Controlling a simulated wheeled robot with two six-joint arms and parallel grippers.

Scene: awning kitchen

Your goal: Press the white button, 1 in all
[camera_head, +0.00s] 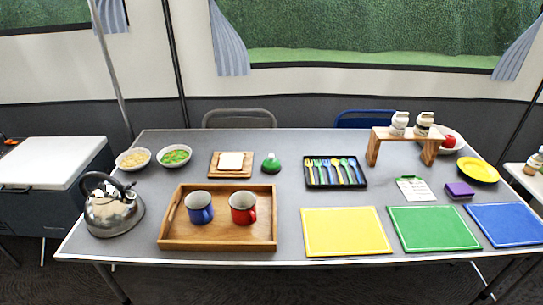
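I cannot make out a white button for certain. A pale, squarish white piece (231,161) lies on a small wooden board (216,172) near the back left of the table; it looks like a slice of bread. A small green dome-shaped thing (270,165) with a paler top stands just right of that board. Neither of my grippers is in view.
The grey table (290,200) holds a kettle (112,212), two bowls, a wooden tray (170,237) with two mugs, a cutlery tray, and yellow, green and blue mats. A wooden riser (372,150) with two white-topped bottles stands back right. The centre is partly clear.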

